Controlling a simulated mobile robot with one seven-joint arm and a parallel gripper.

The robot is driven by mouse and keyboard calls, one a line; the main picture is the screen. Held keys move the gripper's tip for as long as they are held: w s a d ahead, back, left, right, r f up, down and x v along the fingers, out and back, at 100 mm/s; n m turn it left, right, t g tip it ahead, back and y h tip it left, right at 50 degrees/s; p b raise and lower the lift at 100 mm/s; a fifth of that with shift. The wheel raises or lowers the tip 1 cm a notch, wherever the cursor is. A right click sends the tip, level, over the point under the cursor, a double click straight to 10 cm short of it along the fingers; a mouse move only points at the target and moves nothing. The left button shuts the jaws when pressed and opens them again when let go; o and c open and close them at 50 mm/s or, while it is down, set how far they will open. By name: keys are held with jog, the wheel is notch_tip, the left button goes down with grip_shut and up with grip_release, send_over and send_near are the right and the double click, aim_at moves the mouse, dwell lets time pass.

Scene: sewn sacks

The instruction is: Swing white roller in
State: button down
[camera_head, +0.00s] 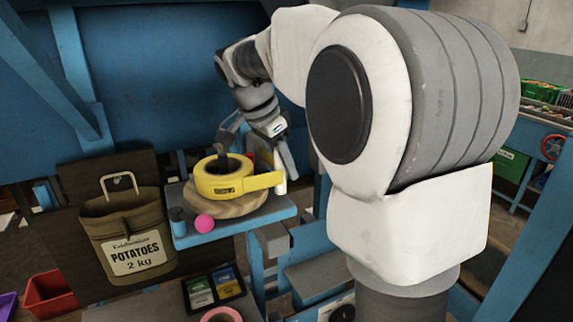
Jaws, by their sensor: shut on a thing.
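A yellow tape roll (222,181) lies on a round wooden disc (225,204) on a blue stand. A yellow strip runs from the roll to the right, to a small white roller (281,187) at the disc's right edge. My gripper (285,165) reaches down from behind, just above and against the white roller, and seems shut on it. The far fingertips and the exact contact are too small and partly hidden to make out.
A pink ball (204,223) and a dark blue cylinder (178,221) sit at the front left of the blue stand (236,230). An olive potato sack (128,235) hangs to the left. A red bin (50,294) is at the lower left. My arm blocks much of the right side.

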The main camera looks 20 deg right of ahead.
jog(key=c, duration=0.6)
grip_release()
jog(key=v, duration=1.2)
jog(key=shift+p, duration=0.35)
jog(key=shift+a, duration=0.1)
jog(key=s+a+f+n+t+y, duration=0.2)
jog(key=s+f+n, duration=0.5)
jog(key=s, duration=0.3)
jog(key=s+a+f+n+t+y, duration=0.2)
jog(key=s+a+f+n, duration=0.1)
jog(key=s+f+n, duration=0.5)
jog(key=s+n, duration=0.1)
jog(key=s, duration=0.2)
jog(key=shift+f+t, duration=0.3)
jog(key=shift+t, duration=0.1)
